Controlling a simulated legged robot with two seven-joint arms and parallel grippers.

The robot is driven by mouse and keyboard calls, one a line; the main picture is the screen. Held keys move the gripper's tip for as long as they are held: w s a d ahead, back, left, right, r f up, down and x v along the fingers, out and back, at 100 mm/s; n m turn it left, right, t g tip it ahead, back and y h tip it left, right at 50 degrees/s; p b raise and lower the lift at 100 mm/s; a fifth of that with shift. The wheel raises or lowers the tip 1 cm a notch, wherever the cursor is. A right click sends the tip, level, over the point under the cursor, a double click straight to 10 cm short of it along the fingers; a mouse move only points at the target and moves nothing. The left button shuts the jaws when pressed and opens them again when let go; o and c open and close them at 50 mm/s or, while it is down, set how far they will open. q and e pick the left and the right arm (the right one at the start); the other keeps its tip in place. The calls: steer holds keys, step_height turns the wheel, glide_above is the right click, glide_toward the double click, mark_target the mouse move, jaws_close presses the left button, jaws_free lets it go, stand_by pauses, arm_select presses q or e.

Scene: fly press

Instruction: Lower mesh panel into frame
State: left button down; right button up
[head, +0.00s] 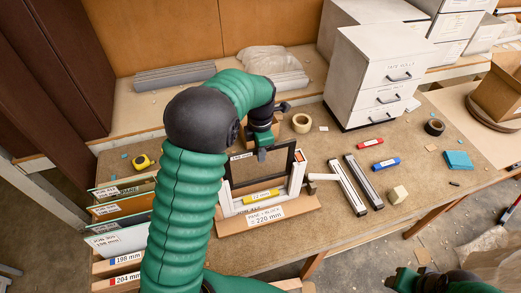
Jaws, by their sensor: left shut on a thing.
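The mesh panel (278,167) is a dark-edged rectangle standing upright at the middle of the bench. My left gripper (262,153) is shut on its top edge. The white frame (303,172) stands around and below the panel, with its right upright and lower part showing. My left arm hides part of the frame's left side. My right gripper (408,280) is at the bottom right, away from the bench; its fingers are not clear.
A labelled wooden block (290,208) lies before the frame. Two metal bars (356,183) lie to its right, near red and blue markers (385,164) and a small cube (398,194). White drawers (375,80) stand behind. Filed panels (120,212) stand at left. The bench's right side has free room.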

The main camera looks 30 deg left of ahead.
mark_target(260, 178)
arm_select(q)
steer(key=shift+f+b, duration=3.05)
steer(key=shift+f, duration=2.6)
steer(key=shift+r, duration=0.1)
steer(key=c, duration=1.4)
jaws_free()
steer(key=shift+r, duration=0.2)
step_height(260, 178, up, 16)
steer(key=b, duration=0.3)
steer(key=shift+r, duration=0.2)
